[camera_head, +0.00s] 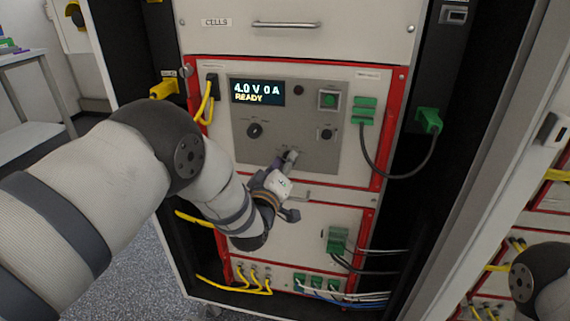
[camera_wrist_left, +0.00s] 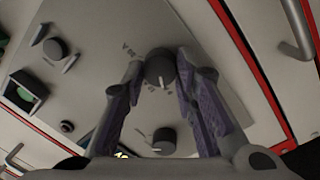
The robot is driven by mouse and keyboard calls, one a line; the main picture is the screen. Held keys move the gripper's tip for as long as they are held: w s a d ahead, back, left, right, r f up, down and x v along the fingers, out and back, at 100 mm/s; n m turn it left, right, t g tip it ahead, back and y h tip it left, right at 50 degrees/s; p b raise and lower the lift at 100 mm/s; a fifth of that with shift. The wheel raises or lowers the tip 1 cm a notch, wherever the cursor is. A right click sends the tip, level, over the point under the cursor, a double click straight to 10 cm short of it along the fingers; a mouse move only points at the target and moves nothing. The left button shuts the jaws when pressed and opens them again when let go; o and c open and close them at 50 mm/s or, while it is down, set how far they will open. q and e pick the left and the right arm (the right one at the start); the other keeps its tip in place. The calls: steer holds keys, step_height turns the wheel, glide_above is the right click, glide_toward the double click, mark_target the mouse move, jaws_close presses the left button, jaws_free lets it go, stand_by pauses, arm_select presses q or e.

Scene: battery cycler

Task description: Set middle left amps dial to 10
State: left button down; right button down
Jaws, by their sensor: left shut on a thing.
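The amps dial, a dark round knob, sits low in the middle of the grey control panel (camera_head: 240,155). In the head view my left gripper (camera_head: 288,158) reaches it from below and mostly hides it. In the left wrist view the amps dial (camera_wrist_left: 160,68) is between the two purple-padded fingers of my left gripper (camera_wrist_left: 162,75), which is shut on it. A white pointer mark shows on the knob, toward the lower edge of that view. The display (camera_head: 257,92) reads 4.0 V, 0 A, READY.
Another dial (camera_head: 254,130) is at the panel's left and one (camera_head: 326,134) at its right, below a green button (camera_head: 328,99). A green plug (camera_head: 364,111) with a dark cable hangs at right. A handle (camera_wrist_left: 294,28) shows in the left wrist view.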

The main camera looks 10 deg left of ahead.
arm_select(q)
steer(key=shift+d+r+m+g+p, duration=0.1)
steer(key=shift+m+g+p, duration=0.3)
steer(key=shift+m, duration=3.3)
arm_select(e)
steer(key=shift+w+r, duration=0.45)
steer(key=shift+r, duration=0.1)
arm_select(q)
steer(key=c, duration=1.3)
jaws_free()
steer(key=shift+s, duration=0.1)
